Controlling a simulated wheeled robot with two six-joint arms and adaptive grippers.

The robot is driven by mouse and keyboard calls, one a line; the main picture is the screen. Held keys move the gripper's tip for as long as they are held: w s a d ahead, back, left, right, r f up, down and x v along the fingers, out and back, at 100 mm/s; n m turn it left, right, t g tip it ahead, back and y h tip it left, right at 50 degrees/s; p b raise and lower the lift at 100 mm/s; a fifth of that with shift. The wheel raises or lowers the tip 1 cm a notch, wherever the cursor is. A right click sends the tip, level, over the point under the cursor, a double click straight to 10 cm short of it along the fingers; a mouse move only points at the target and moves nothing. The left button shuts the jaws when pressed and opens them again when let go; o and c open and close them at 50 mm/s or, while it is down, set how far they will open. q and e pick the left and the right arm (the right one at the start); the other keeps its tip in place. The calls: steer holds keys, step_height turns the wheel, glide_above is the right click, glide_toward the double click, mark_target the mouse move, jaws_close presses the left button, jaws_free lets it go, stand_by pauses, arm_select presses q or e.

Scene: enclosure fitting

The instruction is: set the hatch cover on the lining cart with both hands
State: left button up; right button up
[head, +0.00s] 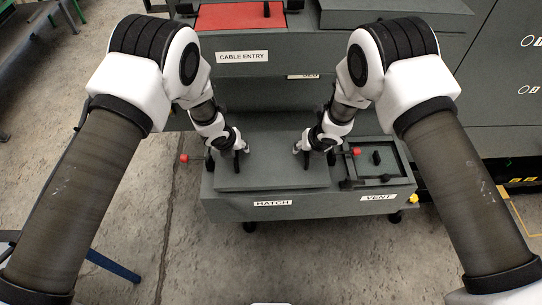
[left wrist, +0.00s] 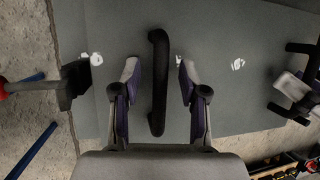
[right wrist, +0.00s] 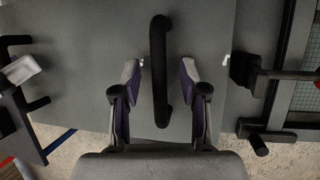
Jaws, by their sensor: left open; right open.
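The hatch cover (head: 272,168) is a flat grey plate lying on the grey cart (head: 320,205), above its HATCH label. My left gripper (head: 241,152) is open at its left side; in the left wrist view a black bar handle (left wrist: 158,85) stands between the open fingers (left wrist: 158,85). My right gripper (head: 303,152) is open at its right side; in the right wrist view the other black handle (right wrist: 160,75) stands between the open fingers (right wrist: 160,85). Whether any finger touches a handle cannot be told. What lies under the cover is hidden.
Red-knobbed clamps stand at the left (head: 184,158) and right (head: 356,152) of the cover. A framed vent panel (head: 395,177) with a black handle is at the cart's right. The CABLE ENTRY housing (head: 290,60) with a red panel stands behind. Floor in front is clear.

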arm_select(q)
jaws_close()
arm_select(e)
jaws_close()
arm_select(q)
steer(key=shift+r, duration=0.15)
arm_select(e)
steer(key=shift+r, duration=0.15)
